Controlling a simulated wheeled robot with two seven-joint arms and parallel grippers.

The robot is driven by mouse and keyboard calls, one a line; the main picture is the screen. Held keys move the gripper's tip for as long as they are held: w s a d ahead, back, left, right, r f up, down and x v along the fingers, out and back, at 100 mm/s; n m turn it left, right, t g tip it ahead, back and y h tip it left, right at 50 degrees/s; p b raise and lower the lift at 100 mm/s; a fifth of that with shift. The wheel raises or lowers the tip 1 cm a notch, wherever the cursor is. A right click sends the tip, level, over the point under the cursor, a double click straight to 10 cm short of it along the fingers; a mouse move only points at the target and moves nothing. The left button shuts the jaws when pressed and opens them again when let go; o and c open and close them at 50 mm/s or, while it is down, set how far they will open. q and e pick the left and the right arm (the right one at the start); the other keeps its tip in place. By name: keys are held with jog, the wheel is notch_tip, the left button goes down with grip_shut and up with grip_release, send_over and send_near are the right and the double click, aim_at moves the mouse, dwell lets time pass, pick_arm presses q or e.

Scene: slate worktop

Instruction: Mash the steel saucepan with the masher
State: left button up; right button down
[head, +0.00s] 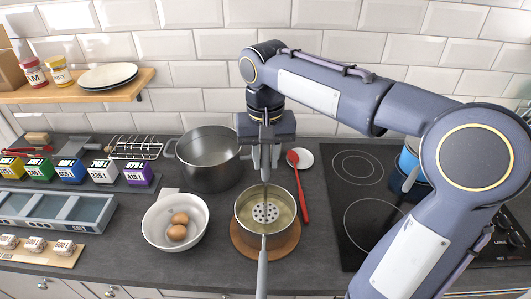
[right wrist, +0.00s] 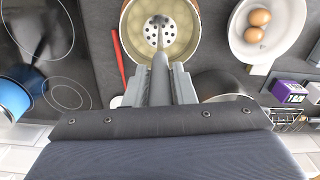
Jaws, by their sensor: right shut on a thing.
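The steel saucepan (head: 243,221) stands on a round wooden board (head: 280,254) in the middle of the worktop, its handle towards the front. Pale yellowish contents cover its bottom. The masher (head: 265,212) is upright with its perforated disc inside the saucepan; the disc also shows in the right wrist view (right wrist: 160,32). My right gripper (head: 265,163) is above the saucepan, shut on the masher's handle (right wrist: 160,78). I cannot tell how deep the disc sits in the contents. My left gripper is not in view.
A white bowl with eggs (head: 158,222) stands left of the saucepan. A dark pot (head: 208,177) is behind it. A red spoon (head: 299,186) lies close on the right, before the black hob (head: 360,222). A blue pot (head: 409,160) stands on the hob.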

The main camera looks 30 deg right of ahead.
jog(key=shift+f, duration=0.65)
jog(key=shift+s+a+r, duration=0.2)
jog(key=shift+a+r, duration=0.1)
jog(key=shift+s+p, duration=0.45)
jog(key=shift+p, duration=0.05)
jog(key=shift+a, duration=0.15)
